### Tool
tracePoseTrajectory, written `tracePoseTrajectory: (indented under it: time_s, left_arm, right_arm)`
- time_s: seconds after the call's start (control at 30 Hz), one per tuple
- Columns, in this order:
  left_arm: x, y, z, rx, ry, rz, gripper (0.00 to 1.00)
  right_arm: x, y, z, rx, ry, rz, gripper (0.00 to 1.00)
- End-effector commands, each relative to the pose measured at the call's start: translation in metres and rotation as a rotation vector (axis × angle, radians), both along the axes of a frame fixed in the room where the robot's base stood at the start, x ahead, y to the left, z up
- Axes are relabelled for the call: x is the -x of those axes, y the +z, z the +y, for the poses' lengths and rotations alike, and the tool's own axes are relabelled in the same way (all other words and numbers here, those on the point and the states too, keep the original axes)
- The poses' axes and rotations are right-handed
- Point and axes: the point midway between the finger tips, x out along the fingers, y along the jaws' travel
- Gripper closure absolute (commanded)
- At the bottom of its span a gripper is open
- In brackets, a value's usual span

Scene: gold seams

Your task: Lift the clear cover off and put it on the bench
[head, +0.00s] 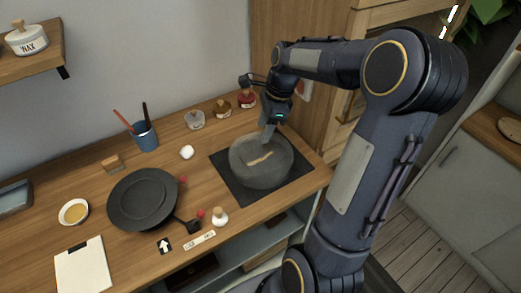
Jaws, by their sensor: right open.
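The clear cover (262,174) is a round, greyish see-through dome on a dark square mat (236,190) at the right of the bench (120,245). A gold streak (260,158) shows in its middle; I cannot tell whether it is on or under the cover. My right gripper (267,138) is open, pointing down at the far upper part of the cover. Its fingertips look close to the cover, but I cannot tell whether they touch it. My left gripper is not in view.
A blue cup of tools (145,135), small jars (222,108), a white bowl (74,212) and a clipboard (83,266) stand around. Bare bench lies between the clipboard and stand.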

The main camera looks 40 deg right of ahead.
Motion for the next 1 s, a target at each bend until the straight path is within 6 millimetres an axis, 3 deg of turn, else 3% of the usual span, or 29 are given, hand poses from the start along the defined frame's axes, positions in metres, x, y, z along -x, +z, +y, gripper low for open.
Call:
tracePoseTrajectory:
  time_s: [0.2, 0.53, 0.87, 1.0]
  left_arm:
    - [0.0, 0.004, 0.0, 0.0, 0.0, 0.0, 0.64]
    - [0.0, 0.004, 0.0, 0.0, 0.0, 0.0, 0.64]
    - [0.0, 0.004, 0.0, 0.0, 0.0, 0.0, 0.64]
    - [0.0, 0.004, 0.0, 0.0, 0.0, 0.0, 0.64]
  right_arm:
    - [0.0, -0.031, 0.007, 0.0, 0.001, 0.002, 0.53]
    - [-0.002, -0.037, 0.009, 0.001, 0.002, -0.001, 0.54]
    - [-0.002, -0.036, 0.009, 0.001, 0.002, -0.001, 0.97]
    - [-0.002, -0.036, 0.009, 0.001, 0.002, -0.001, 1.0]
